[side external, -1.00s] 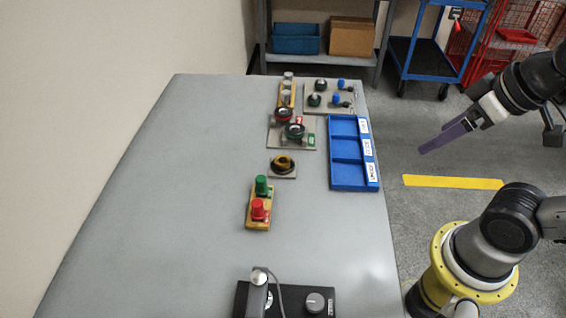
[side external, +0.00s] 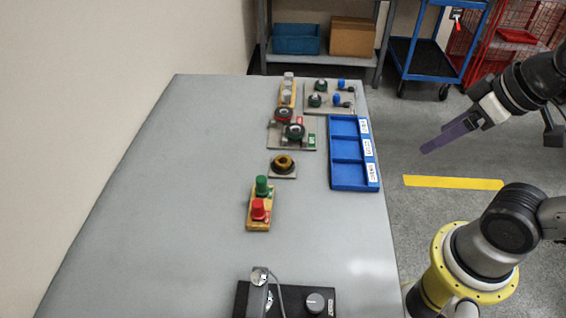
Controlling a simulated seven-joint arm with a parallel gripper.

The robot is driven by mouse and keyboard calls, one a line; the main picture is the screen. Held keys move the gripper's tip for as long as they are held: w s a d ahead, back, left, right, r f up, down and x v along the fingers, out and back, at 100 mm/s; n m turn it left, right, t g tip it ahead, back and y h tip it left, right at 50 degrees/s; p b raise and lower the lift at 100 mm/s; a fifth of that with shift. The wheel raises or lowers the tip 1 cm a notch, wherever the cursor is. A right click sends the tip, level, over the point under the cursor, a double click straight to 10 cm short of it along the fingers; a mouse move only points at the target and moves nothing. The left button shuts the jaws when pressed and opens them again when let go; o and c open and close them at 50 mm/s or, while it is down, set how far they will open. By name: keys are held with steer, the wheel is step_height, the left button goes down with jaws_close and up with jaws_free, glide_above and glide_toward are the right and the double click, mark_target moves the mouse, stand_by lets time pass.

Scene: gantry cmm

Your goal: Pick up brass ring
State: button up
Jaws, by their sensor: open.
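A brass ring (side external: 284,161) lies around or on a dark round piece on a small flat plate (side external: 275,175) near the middle of the grey table. My gripper (side external: 434,146) is off to the right, beyond the table's right edge and above the floor. It is open and empty, its purple fingers pointing left and down, well apart from the ring. The fingers overlap in this view, so the gap between them is hard to see.
A blue three-compartment tray (side external: 333,185) stands right of the ring, on the gripper's side. A wooden block with green and red knobs (side external: 260,208) sits in front. Plates with round gauges (side external: 294,132) are behind. The table's left half (side external: 170,190) is clear.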

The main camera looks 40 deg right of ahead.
steer(key=w+r+n, duration=0.7)
steer(key=n+g, duration=0.6)
steer(key=n, duration=0.3)
glide_above(283, 156)
steer(key=s+a, duration=0.1)
steer(key=s, duration=0.1)
step_height(283, 156, down, 22)
steer(key=shift+w+a+r, duration=0.15)
steer(key=shift+r, duration=0.1)
steer(key=shift+w+f, duration=0.15)
steer(key=shift+f, duration=1.4)
steer(key=shift+w+f, duration=0.15)
steer(key=shift+f, duration=1.35)
